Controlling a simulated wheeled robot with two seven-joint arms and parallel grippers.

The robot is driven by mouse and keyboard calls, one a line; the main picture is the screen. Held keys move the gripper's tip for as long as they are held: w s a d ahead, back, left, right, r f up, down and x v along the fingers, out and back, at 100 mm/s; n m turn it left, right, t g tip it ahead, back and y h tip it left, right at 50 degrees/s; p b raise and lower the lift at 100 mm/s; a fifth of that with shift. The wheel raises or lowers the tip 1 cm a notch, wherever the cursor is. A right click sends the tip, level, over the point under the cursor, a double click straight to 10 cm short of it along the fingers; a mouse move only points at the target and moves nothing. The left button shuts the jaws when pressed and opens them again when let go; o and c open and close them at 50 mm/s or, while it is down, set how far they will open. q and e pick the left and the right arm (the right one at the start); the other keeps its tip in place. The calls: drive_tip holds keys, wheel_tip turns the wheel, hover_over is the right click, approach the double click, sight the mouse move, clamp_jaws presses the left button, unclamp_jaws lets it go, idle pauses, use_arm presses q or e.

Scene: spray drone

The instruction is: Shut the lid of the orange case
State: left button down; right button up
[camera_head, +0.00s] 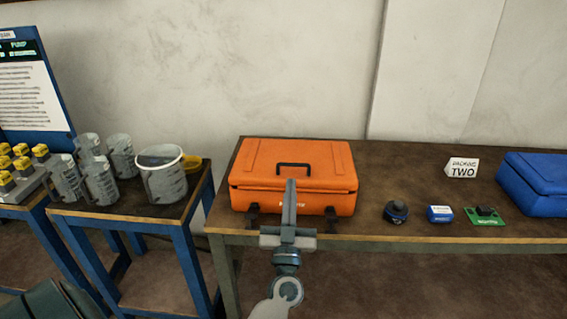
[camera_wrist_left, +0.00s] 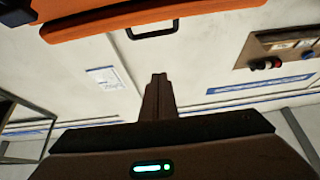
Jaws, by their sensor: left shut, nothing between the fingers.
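The orange case (camera_head: 265,200) sits on the brown table, near its left end. Its lid (camera_head: 325,165) lies down over the base, with a seam along the front; I cannot tell whether it is fully flush. A black handle (camera_head: 295,166) is on the lid, and two dark latches hang at the front edge. My left gripper (camera_head: 291,184) is shut and empty, its fingers overlapping the case front in the head view. In the left wrist view, the shut fingers (camera_wrist_left: 158,78) point toward the handle (camera_wrist_left: 153,31) and the orange case edge (camera_wrist_left: 90,25). Contact is unclear.
On the table (camera_head: 380,160), right of the case, lie a dark round part (camera_head: 396,211), a small blue box (camera_head: 440,214), a green board (camera_head: 484,216) and a blue case (camera_head: 538,185). A white bucket (camera_head: 163,178) and several grey jugs stand on blue tables at left.

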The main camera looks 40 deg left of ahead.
use_arm(q)
drive_tip(key=shift+f, duration=0.35)
drive_tip(key=shift+w+r, duration=0.15)
